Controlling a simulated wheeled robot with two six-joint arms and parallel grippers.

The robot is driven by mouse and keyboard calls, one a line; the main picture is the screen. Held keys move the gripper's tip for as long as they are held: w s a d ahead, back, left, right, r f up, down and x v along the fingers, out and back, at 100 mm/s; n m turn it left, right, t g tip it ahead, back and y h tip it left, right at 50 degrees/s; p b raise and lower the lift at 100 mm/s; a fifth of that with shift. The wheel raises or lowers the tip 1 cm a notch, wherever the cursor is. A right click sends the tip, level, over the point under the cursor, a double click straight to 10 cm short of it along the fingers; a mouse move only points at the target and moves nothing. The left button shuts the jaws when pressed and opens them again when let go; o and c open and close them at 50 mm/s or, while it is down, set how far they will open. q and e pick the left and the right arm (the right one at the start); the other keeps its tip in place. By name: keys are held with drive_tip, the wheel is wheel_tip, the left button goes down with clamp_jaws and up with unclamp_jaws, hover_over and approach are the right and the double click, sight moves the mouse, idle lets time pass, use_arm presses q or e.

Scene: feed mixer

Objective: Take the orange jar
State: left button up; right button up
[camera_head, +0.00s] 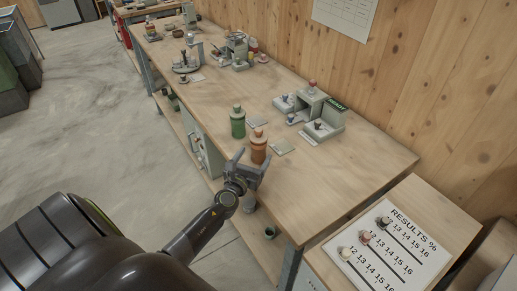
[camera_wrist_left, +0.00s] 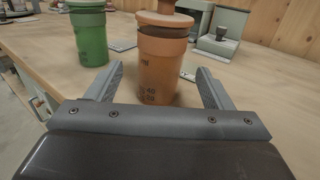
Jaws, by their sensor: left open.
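The orange jar (camera_head: 259,147) stands upright on the wooden bench near its front edge. In the left wrist view the orange jar (camera_wrist_left: 160,65) has a lid with a knob and dark markings low on its side. My left gripper (camera_head: 250,163) is open at the near side of the jar. In the left wrist view its two fingers (camera_wrist_left: 160,88) stand to either side of the jar's lower part, with visible gaps between them and the jar. My right gripper is in neither view.
A green jar (camera_head: 238,123) stands just left of the orange jar, and also shows in the left wrist view (camera_wrist_left: 88,38). Flat cards (camera_head: 283,148) lie beside the jars. A grey device (camera_head: 318,112) stands behind at the wall. A results board (camera_head: 380,250) is at the right.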

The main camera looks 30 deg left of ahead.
sight(255, 154)
use_arm(q)
drive_tip(key=w, duration=0.4)
drive_tip(key=shift+w+a, duration=0.15)
drive_tip(key=shift+a, duration=0.25)
drive_tip(key=shift+c, duration=0.2)
drive_tip(key=c, duration=0.9)
